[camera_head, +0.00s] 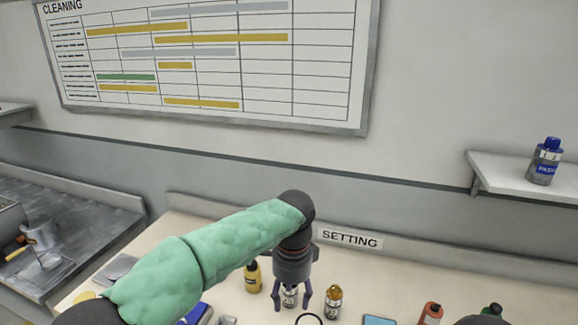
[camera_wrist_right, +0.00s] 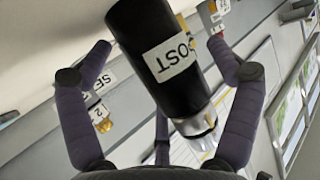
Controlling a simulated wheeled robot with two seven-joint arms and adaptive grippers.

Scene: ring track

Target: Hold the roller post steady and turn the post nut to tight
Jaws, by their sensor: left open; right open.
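My right gripper (camera_wrist_right: 158,55) is open, and no finger clearly touches the post. In the head view my left gripper (camera_head: 292,303) is open and points down at the bench. A small labelled silver container (camera_head: 290,294) shows between its fingers; contact cannot be told. The post cannot be made out for certain in the head view.
The bench (camera_head: 390,277) carries a yellow bottle (camera_head: 253,277), a gold-capped jar (camera_head: 333,301), a red bottle (camera_head: 431,314) and a blue-screened item (camera_head: 379,320). A wall shelf (camera_head: 510,176) holds a blue-capped bottle (camera_head: 544,162).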

